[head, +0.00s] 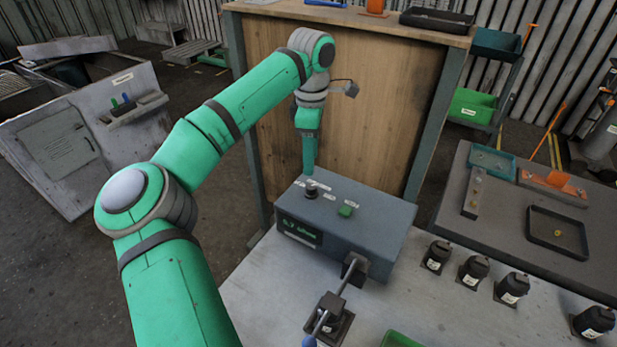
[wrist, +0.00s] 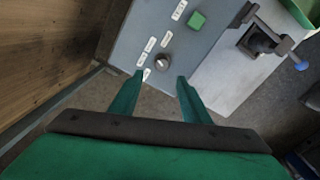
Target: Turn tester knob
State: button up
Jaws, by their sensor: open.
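The tester (head: 350,226) is a blue-grey box on the bench, with a green readout on its front. Its black knob (head: 311,190) sits on the top face near the left end, among small white labels. In the wrist view the knob (wrist: 162,60) shows a pale face, just beyond the fingertips. A green button (head: 346,210) is beside it on the same face; it also shows in the wrist view (wrist: 197,20). My gripper (head: 309,172) is above the knob end of the tester. In the wrist view its two green fingers (wrist: 159,76) are apart, with nothing between them.
A clamp with a lever (head: 328,314) stands on the bench in front of the tester. Several black bottle-like parts (head: 473,270) stand to the right. A wooden panel (head: 345,110) rises close behind the tester. Trays lie on the grey table (head: 500,235) at right.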

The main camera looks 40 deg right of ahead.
aim_at(311, 186)
jog(key=f, duration=0.7)
jog(key=shift+s, duration=0.35)
jog(key=shift+f, duration=0.7)
jog(key=shift+w, duration=0.1)
jog(key=c, duration=1)
